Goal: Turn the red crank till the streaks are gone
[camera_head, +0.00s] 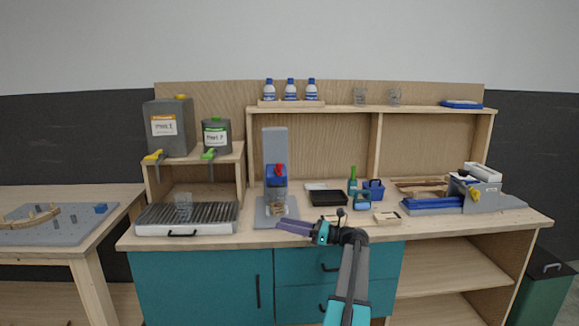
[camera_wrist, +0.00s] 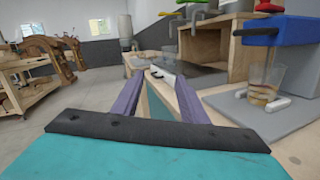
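The red crank (camera_head: 280,169) sits on top of the blue head (camera_head: 277,182) of a mixer with a grey column. The crank shows at the top edge of the wrist view (camera_wrist: 268,6), partly cut off. A clear cup (camera_wrist: 265,82) stands under the blue head, with amber and pale contents; I cannot make out streaks clearly. The cup also shows small in the head view (camera_head: 278,196). My gripper (camera_head: 280,226), with purple fingers, is in front of and below the mixer at the bench's front edge. In the wrist view its fingers (camera_wrist: 158,85) are apart and empty.
A grated tray (camera_head: 215,219) with a clear cup is left of the mixer, below two canisters with taps (camera_head: 170,126). A black tray (camera_head: 326,197), a green bottle (camera_head: 352,181) and blue holders stand to the right.

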